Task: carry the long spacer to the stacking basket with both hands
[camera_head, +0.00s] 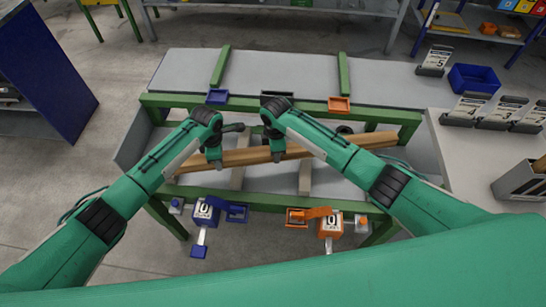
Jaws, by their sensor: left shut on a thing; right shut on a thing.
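The long spacer (362,140) is a brown wooden bar lying across the green-framed table, its right end slightly higher in the picture than its left. My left gripper (217,163) is shut on the spacer left of its middle. My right gripper (276,156) is shut on it a little further right, near its middle. The arms hide parts of the bar. I cannot tell whether the bar is lifted or rests on the pale crosspieces below it. I cannot make out a stacking basket with certainty.
A blue bin (474,78) and several label stands (464,110) are on the right. A grey board with two green rails (343,75) lies behind. A blue cabinet (40,80) stands far left.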

